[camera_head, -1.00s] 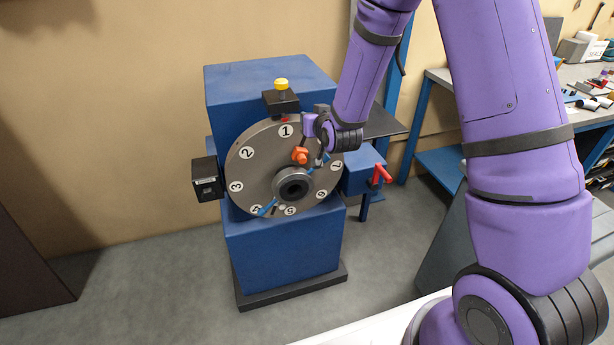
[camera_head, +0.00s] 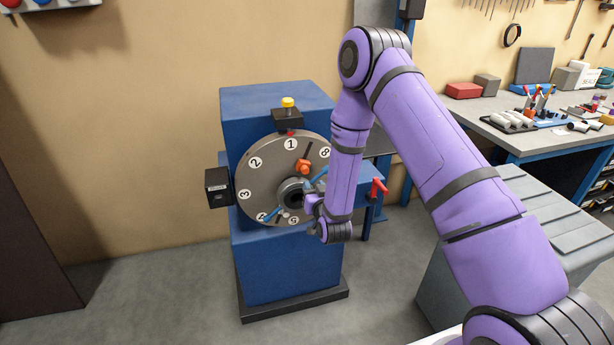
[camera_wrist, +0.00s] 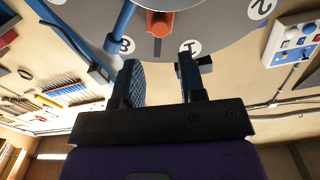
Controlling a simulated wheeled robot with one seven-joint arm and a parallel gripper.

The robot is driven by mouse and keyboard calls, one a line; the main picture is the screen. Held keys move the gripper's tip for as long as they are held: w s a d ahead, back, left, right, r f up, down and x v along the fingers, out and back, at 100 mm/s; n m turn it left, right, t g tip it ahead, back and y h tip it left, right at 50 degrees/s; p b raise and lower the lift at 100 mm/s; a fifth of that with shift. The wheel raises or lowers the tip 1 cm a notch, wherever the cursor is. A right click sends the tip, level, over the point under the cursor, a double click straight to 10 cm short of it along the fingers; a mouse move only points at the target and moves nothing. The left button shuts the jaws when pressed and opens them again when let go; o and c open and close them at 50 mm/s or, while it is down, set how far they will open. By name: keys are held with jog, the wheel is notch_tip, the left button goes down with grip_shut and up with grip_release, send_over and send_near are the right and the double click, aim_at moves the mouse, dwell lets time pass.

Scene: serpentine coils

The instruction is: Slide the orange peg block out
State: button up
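In the wrist view the orange block (camera_wrist: 158,22) is at the top edge, partly cut off, beside a dark slot. My gripper (camera_head: 311,203) is in front of the lower right of the disc, below and apart from the block. In the wrist view my gripper (camera_wrist: 160,78) has its two fingers spread with nothing between them. The arm hides the disc's right side.
Blue bars (camera_head: 316,179) cross the disc near the hub. A yellow knob (camera_head: 288,102) on a black block stands at the top. A black box (camera_head: 219,187) is at the left, a red handle (camera_head: 378,187) at the right. A cluttered workbench (camera_head: 530,139) stands further right.

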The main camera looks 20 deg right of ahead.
aim_at(306, 172)
jog(key=w, duration=0.7)
jog(key=shift+w, duration=0.4)
